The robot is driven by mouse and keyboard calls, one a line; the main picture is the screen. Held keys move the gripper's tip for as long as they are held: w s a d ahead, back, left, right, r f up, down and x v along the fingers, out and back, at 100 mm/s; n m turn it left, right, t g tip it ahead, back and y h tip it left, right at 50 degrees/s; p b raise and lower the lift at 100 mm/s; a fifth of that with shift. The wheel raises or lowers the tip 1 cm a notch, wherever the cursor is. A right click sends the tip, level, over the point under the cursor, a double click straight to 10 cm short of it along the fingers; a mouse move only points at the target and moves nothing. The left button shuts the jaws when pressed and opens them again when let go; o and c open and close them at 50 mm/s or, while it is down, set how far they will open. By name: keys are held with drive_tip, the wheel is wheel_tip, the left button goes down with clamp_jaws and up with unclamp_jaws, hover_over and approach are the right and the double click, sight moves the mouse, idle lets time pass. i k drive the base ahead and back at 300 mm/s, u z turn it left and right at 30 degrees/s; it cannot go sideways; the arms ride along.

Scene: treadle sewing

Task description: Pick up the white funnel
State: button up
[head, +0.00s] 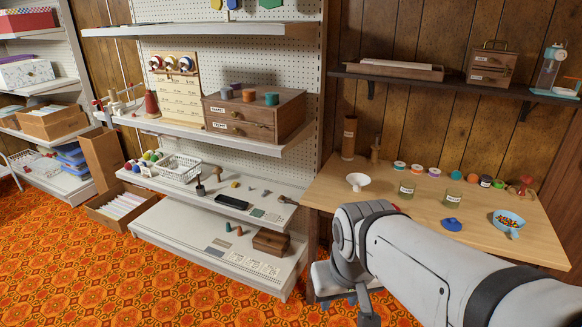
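The white funnel (358,181) stands on the wooden table at the right, near its back left part, wide mouth upward. It looks clear of the things around it. My arm rises from the lower right corner, and its light grey joint stands in front of the table's front edge, below the funnel in the picture. The funnel is apart from the visible part of my arm.
On the wooden table (325,190) stand glass jars (407,189), a blue bowl of beads (509,222), a blue object (452,225) and a row of small spools. A tall brown cylinder (349,137) stands behind the funnel. A dark wall shelf (400,82) hangs above. White shelving (225,130) stands left.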

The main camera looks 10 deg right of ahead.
sight(358, 180)
drive_tip(key=u, duration=1.4)
drive_tip(key=i, duration=2.45)
drive_tip(key=z, duration=3.3)
drive_tip(key=i, duration=0.95)
drive_tip(key=u, duration=0.05)
